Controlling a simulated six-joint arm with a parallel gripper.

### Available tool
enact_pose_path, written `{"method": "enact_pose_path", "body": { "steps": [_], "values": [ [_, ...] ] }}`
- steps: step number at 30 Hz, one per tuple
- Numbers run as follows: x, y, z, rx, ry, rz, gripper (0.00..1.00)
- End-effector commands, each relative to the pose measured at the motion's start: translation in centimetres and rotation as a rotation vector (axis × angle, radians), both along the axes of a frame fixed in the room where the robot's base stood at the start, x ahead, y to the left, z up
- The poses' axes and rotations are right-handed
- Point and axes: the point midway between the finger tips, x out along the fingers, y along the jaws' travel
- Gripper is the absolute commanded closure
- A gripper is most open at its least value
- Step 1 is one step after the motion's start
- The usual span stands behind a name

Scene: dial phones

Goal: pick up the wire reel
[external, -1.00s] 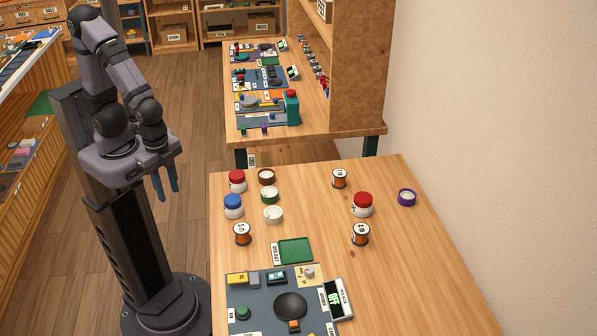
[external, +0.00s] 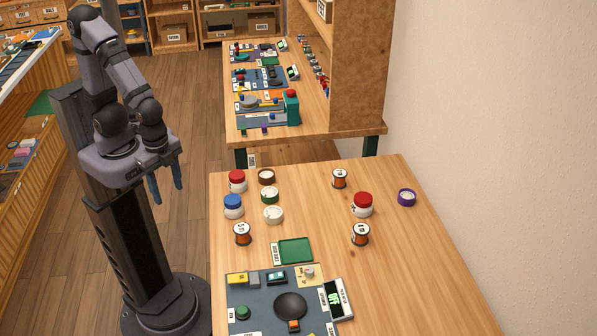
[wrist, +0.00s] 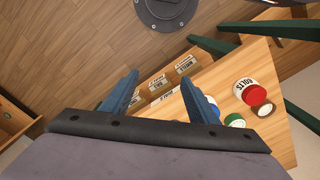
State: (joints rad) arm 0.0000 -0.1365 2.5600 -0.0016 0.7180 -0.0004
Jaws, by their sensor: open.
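Three copper-orange wire reels with white labelled tops stand upright on the near wooden table in the external view: one at the back (external: 340,179), one at the front left (external: 242,234) and one at the front right (external: 360,235). I cannot tell which one the task means. My gripper (external: 166,186) is open and empty, left of the table and apart from every reel, with its blue fingers pointing down. No reel is clearly visible there.
Red-lidded jars (external: 237,181) (external: 362,204), a blue-lidded jar (external: 233,206) and several round lids (external: 273,214) stand around the reels. A green tray (external: 294,251) and a dark mat with a black pan (external: 290,306) lie at the front. The table's right side is mostly clear.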

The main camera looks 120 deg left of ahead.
Motion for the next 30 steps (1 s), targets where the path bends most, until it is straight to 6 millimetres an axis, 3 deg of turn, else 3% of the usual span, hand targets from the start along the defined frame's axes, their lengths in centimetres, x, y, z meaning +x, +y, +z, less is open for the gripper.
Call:
{"method": "enact_pose_path", "body": {
  "steps": [10,14,17,20,23,24,27,30],
  "values": [
    [0.3,0.0,-0.1,-0.002,-0.005,0.001,0.38],
    [2.8,-0.2,-1.1,-0.019,-0.059,0.015,0.38],
    [7.2,-0.3,-2.6,-0.044,-0.158,0.038,0.38],
    [13.8,0.4,-4.3,-0.062,-0.309,0.08,0.38],
    [21.6,2.3,-5.7,-0.057,-0.495,0.142,0.38],
    [24.7,3.5,-6.2,-0.044,-0.573,0.17,0.38],
    [31.4,7.5,-7.1,0.013,-0.758,0.247,0.38],
    [36.2,12.1,-7.7,0.098,-0.914,0.326,0.38]
  ]
}}
